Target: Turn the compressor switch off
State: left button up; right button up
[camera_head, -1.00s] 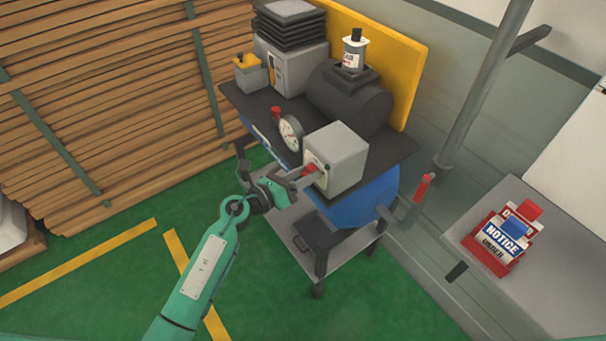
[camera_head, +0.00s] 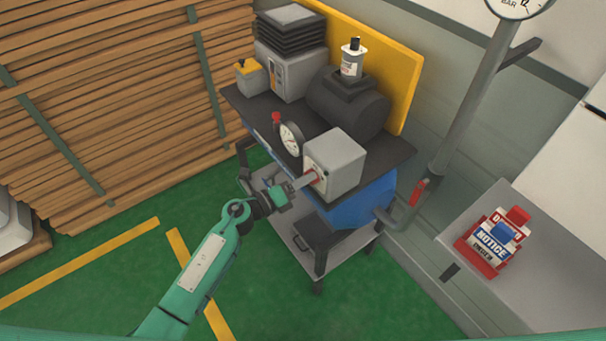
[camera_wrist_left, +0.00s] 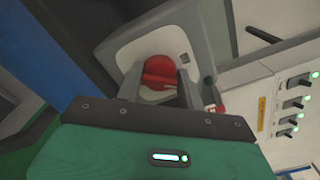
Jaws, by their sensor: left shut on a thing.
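The compressor switch is a red rotary knob (camera_wrist_left: 158,73) on the front plate of a grey box (camera_head: 342,160) on the compressor cart. My left gripper (camera_head: 311,178) reaches the box's front face from the left. In the left wrist view my left gripper (camera_wrist_left: 160,88) has one finger on each side of the red knob and is shut on it. In the head view the fingers mostly hide the knob. My right gripper is not in view.
The cart carries a round gauge (camera_head: 290,138), a black cylinder (camera_head: 345,105) and a grey unit (camera_head: 290,70). A red-handled pipe valve (camera_head: 419,191) stands right of the cart. Red and blue notice tags (camera_head: 493,243) lie on a grey cabinet. Green floor at the front is free.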

pick_arm(q)
jog(key=shift+w+a+n+p, duration=0.1)
jog(key=shift+n+p, duration=1.95)
jog(key=shift+n, duration=1.55)
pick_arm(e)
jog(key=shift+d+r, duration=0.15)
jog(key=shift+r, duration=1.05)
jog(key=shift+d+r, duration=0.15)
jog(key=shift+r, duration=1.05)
pick_arm(q)
jog(key=shift+f, duration=0.1)
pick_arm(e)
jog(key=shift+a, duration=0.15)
pick_arm(q)
jog(key=o, duration=1)
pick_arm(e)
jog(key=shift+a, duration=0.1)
pick_arm(q)
jog(key=b+v, duration=0.3)
jog(key=v, duration=1.1)
jog(key=shift+b, duration=0.35)
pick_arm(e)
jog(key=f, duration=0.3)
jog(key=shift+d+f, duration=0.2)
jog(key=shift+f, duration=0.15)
